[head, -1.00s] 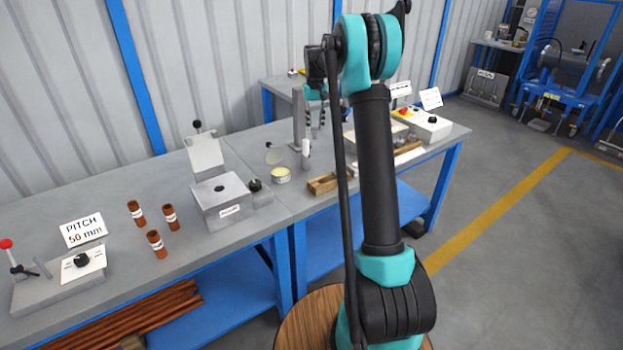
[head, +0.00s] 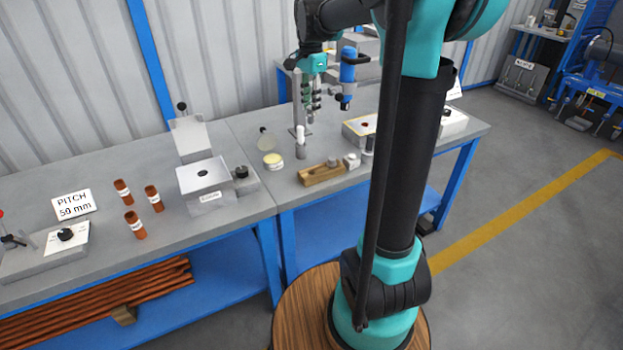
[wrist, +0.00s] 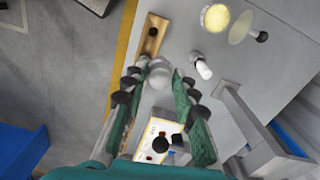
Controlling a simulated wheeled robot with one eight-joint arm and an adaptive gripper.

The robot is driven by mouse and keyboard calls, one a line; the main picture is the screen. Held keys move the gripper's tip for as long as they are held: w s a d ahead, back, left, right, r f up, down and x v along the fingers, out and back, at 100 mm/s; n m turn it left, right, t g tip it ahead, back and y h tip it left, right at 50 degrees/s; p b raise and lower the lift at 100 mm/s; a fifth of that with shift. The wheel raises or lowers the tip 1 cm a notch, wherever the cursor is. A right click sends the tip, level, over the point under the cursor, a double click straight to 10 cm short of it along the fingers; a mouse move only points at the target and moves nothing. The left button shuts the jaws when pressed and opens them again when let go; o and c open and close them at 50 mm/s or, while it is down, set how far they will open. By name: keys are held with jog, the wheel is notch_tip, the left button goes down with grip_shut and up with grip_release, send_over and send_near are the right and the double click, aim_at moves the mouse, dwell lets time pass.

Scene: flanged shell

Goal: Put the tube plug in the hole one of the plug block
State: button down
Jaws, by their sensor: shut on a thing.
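My gripper (head: 311,110) points down above the workbench, left of the blue-and-black tool in the head view. In the wrist view its fingers (wrist: 156,78) stand apart around a pale round thing (wrist: 160,78), which I take to be the tube plug. The grip contact is not clear, and the held piece cannot be made out in the head view. A wooden block (head: 314,177), seemingly the plug block, lies on the bench below and to the right. It also shows in the wrist view (wrist: 151,40), with a dark round spot on top. A grey piece (head: 332,161) is at its right end.
A white-topped cylinder (head: 300,137), a post and a yellow-topped tin (head: 272,161) stand close to the gripper. A small white piece (head: 352,160) stands beside the wooden block. A metal box (head: 205,185) and several brown tubes are left. Bare bench lies before the tin.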

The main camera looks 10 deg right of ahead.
jog(key=shift+m, duration=0.7)
jog(key=f, duration=0.6)
jog(key=s+f, duration=0.1)
jog(key=f, duration=0.6)
jog(key=s+f, duration=0.1)
jog(key=f, duration=0.5)
jog(key=shift+s+a+f, duration=0.1)
jog(key=shift+f, duration=0.25)
jog(key=shift+f, duration=0.15)
jog(key=c, duration=1.2)
grip_release()
notch_tip(320, 180, up, 11)
jog(key=s+d+f+n+t, duration=0.2)
jog(key=s+f+n, duration=0.4)
jog(key=s, duration=0.5)
jog(key=s+d+f+n+t, duration=0.2)
jog(key=s+f+n, duration=0.3)
jog(key=s+n, duration=0.3)
jog(key=s, duration=0.3)
jog(key=shift+f, duration=0.35)
